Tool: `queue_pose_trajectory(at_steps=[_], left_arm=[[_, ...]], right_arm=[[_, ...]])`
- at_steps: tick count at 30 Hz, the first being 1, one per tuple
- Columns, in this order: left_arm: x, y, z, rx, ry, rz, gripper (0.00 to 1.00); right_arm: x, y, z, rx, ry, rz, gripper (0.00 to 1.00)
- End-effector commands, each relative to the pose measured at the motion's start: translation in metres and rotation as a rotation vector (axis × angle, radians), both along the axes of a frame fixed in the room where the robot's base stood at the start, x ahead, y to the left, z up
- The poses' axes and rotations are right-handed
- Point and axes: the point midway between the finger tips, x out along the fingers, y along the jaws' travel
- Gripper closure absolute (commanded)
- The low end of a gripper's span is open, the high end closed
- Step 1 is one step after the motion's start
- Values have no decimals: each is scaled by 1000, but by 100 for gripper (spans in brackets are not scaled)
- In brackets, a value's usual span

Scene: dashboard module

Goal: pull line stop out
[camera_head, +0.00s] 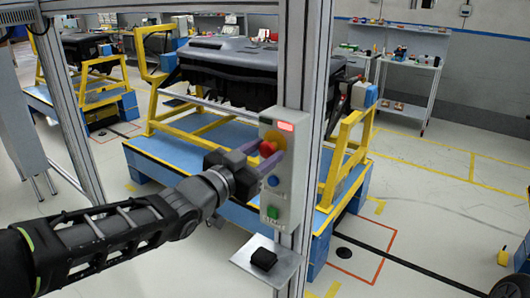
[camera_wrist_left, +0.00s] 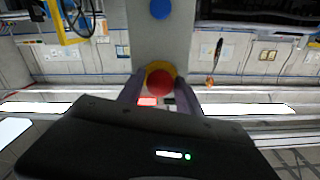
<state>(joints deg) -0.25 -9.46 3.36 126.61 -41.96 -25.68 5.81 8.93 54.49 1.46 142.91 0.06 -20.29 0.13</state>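The line stop is a red knob on a yellow base (camera_head: 268,148), on the front of a grey control box on a metal post. My left gripper (camera_head: 264,151) reaches it from the left, its two purple fingers on either side of the red knob. In the left wrist view the knob (camera_wrist_left: 159,83) sits between the fingertips (camera_wrist_left: 160,88), with little or no gap on either side, so the gripper looks shut on it. My right gripper is in neither view.
The control box (camera_head: 297,190) also has a lit red lamp (camera_head: 286,126), a blue button (camera_head: 273,181) and a green button (camera_head: 273,212). A small shelf (camera_head: 282,268) with a black object (camera_head: 263,258) is below. Behind the post, a dashboard module (camera_head: 230,70) rests on a yellow frame.

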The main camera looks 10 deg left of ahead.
Motion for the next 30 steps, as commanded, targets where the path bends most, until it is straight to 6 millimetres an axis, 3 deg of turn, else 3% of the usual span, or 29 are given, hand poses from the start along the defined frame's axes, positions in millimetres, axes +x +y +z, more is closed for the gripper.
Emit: queue_pose_trajectory(at_steps=[5,16,30], left_arm=[[0,0,0,0,-1,1,43],[-5,2,1,1,-2,1,43],[-65,27,1,0,-2,2,43]], right_arm=[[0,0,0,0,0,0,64],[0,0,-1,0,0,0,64],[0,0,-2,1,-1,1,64]])
